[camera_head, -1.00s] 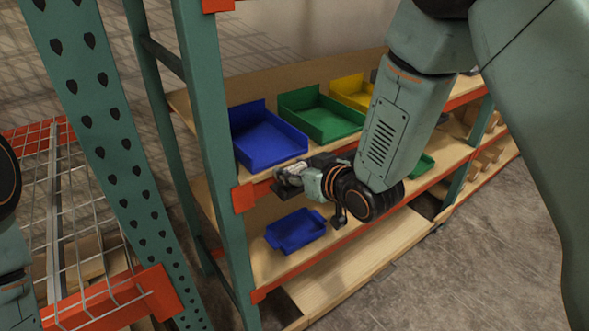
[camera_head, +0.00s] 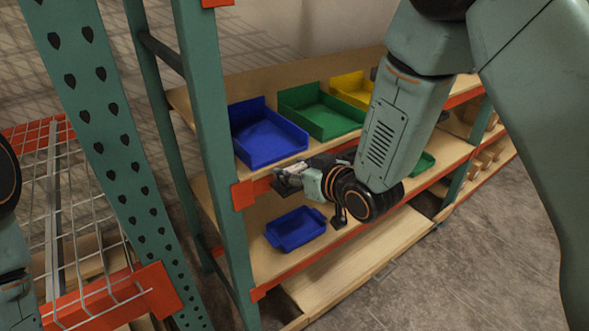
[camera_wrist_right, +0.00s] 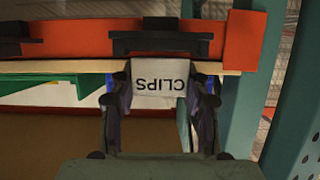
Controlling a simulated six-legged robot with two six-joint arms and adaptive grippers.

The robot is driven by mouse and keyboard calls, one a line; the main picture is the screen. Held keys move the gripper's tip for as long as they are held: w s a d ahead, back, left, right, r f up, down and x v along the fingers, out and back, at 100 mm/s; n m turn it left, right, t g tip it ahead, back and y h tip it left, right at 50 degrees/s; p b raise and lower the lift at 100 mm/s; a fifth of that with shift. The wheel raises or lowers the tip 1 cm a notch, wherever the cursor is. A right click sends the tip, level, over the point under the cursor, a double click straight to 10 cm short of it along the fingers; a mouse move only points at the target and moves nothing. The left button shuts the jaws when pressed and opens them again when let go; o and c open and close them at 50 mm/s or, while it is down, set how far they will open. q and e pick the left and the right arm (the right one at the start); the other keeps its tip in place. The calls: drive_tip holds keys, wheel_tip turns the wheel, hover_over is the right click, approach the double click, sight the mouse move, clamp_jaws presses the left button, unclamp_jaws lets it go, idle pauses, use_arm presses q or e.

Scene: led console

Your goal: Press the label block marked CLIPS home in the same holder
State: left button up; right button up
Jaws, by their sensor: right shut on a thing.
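The white label block marked CLIPS (camera_wrist_right: 160,80) shows upside down in the right wrist view, between the two fingers of my right gripper (camera_wrist_right: 160,102). The gripper is shut on it. A dark holder (camera_wrist_right: 160,42) on the orange shelf beam (camera_wrist_right: 60,44) lies just beyond the block's far edge. I cannot tell how deep the block sits in it. In the head view my right gripper (camera_head: 283,178) is at the front edge of the upper shelf, just below the blue bin (camera_head: 262,140). The block is too small to make out clearly there. My left gripper is not in view.
A green bin (camera_head: 318,112) and a yellow bin (camera_head: 350,90) stand along the upper shelf. A smaller blue bin (camera_head: 296,229) is on the lower shelf, below my gripper. A green rack post (camera_head: 215,170) stands close to the left. Wire decking (camera_head: 55,215) lies further left.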

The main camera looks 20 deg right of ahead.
drive_tip(key=shift+f+b, duration=0.4)
drive_tip(key=shift+f, duration=0.25)
idle(0.5)
drive_tip(key=shift+s+f, duration=0.15)
drive_tip(key=shift+f, duration=0.05)
idle(0.5)
drive_tip(key=o, duration=1.1)
drive_tip(key=shift+a+f, duration=0.1)
drive_tip(key=shift+f, duration=0.1)
drive_tip(key=v, duration=1.2)
drive_tip(key=shift+w+r, duration=0.25)
drive_tip(key=shift+r, duration=0.1)
